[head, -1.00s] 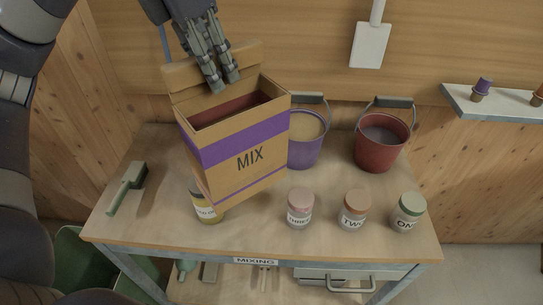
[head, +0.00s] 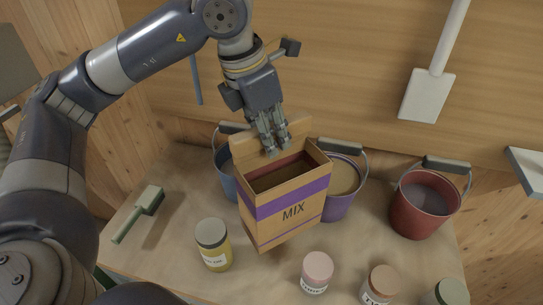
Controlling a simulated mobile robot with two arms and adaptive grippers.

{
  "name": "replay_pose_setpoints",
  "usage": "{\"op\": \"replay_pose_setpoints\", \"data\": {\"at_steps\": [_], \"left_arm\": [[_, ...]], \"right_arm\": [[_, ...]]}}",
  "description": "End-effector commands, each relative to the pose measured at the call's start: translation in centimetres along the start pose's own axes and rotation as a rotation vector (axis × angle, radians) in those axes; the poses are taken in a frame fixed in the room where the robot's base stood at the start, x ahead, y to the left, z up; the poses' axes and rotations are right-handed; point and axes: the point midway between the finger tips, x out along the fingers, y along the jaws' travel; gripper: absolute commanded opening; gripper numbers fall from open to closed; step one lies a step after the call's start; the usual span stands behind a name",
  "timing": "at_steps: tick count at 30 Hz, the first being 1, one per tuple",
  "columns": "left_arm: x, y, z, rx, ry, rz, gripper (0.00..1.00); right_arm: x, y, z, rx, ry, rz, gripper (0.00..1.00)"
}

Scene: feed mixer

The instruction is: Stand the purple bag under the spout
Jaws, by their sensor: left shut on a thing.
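My left gripper (head: 276,150) comes down from above and is shut on the raised back flap of the bag. The bag's inside looks dark reddish. No spout can be made out in the head view. My right gripper is not in view.
On the table (head: 180,180) stand a blue bucket (head: 224,178), a purple bucket (head: 339,203) and a red bucket (head: 422,212). Several lidded jars, one yellow (head: 214,250), line the front. A green brush (head: 140,210) lies left. A white scoop (head: 427,95) hangs on the wall.

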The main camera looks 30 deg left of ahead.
Motion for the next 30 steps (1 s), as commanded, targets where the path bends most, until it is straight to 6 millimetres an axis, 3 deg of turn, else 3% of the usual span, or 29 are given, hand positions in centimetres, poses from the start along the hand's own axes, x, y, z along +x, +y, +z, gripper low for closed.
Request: {"op": "replay_pose_setpoints", "data": {"at_steps": [3,7,15,21,27,28,30], "left_arm": [[1.4,0.0,-0.4,0.000,0.001,0.000,0.00],[2.3,0.0,-0.7,0.001,0.001,-0.001,0.00],[5.4,0.0,-1.5,0.001,-0.001,-0.001,0.00],[5.5,0.0,-1.5,0.002,-0.002,0.000,0.00],[6.0,0.0,-1.7,0.002,-0.002,-0.001,0.00],[5.8,0.0,-1.6,0.002,-0.001,-0.001,0.29],[5.8,0.0,-1.6,0.001,-0.001,-0.001,0.42]], "right_arm": [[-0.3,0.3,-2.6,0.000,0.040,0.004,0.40],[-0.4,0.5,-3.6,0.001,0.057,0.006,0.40],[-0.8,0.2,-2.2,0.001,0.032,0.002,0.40],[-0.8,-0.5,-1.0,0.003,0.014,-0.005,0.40],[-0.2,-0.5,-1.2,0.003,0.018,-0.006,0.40],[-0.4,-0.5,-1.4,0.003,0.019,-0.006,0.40],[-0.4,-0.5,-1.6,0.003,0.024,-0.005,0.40]]}}
